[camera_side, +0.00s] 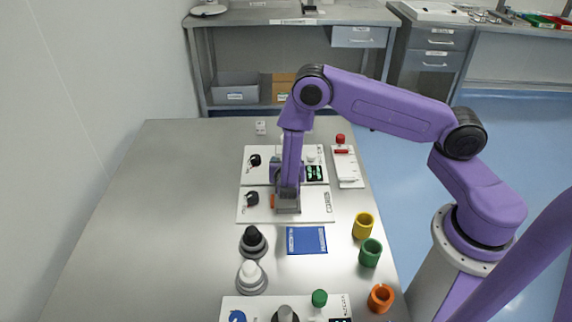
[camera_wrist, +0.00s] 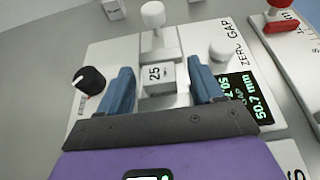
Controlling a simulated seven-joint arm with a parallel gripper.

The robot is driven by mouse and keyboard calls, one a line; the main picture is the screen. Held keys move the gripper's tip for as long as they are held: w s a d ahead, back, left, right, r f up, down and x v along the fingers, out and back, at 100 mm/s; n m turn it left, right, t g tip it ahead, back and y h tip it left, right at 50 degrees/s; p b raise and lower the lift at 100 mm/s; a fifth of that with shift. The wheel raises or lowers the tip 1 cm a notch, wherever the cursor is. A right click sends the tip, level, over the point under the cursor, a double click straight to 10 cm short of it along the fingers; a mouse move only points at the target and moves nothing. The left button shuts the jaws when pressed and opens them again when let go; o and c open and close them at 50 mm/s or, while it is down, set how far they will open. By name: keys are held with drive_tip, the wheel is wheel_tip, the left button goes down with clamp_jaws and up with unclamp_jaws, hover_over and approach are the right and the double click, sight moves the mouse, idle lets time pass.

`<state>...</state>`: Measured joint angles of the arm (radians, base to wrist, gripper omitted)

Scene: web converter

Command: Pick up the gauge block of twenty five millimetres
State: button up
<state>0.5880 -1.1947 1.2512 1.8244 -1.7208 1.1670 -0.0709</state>
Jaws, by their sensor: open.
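The gauge block (camera_wrist: 156,77) is a small pale block marked 25. In the wrist view it sits in the slot of a white gauge panel (camera_wrist: 100,55), in front of a post with a white round knob (camera_wrist: 153,14). My gripper (camera_wrist: 160,66) is open, with one blue finger to the left of the block and one to the right. Gaps show between the fingers and the block, and nothing is held. In the side view my arm comes down over the panels and hides the block and most of the fingers.
The panel bears a black dial (camera_wrist: 90,80), a white button (camera_wrist: 219,51) and a display (camera_wrist: 242,92) close to the right finger. A red-knobbed device (camera_side: 341,140) stands to the right. Orange, green and yellow cups (camera_side: 363,226) stand nearer. The table's left side (camera_side: 150,220) is clear.

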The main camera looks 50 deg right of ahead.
drive_tip(key=shift+w+d+f, duration=0.15)
drive_tip(key=shift+w+d, duration=0.1)
drive_tip(key=shift+c, duration=0.3)
clamp_jaws()
drive_tip(key=shift+r, duration=0.2)
